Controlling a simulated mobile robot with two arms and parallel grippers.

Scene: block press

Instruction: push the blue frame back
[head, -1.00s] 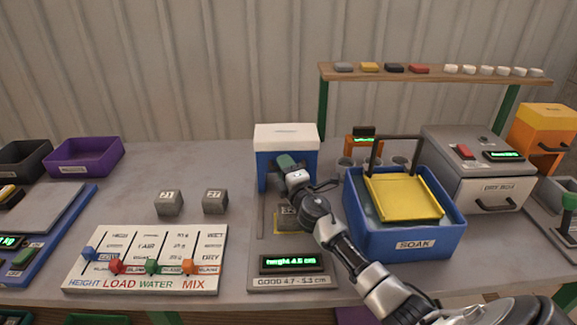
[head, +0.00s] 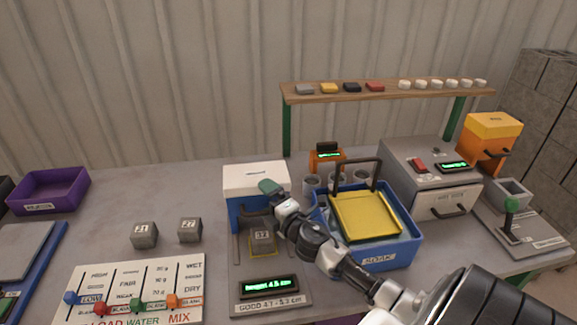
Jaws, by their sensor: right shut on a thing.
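The blue frame (head: 235,213) with its white top (head: 256,177) stands across the rear part of the grey gauge base. A dark handle shows on its front. My right gripper (head: 270,190) is at the front of the frame, shut on its handle; the fingers partly hide the grip. The gauge display (head: 268,287) glows green and reads about 4.5 cm. My left gripper is not in view.
A blue soak tray (head: 385,257) with a yellow basket (head: 366,216) stands close right of my arm. Two grey blocks (head: 145,235) and a slider board (head: 133,282) lie left. A shelf (head: 390,93) stands behind. Some table left of the frame is clear.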

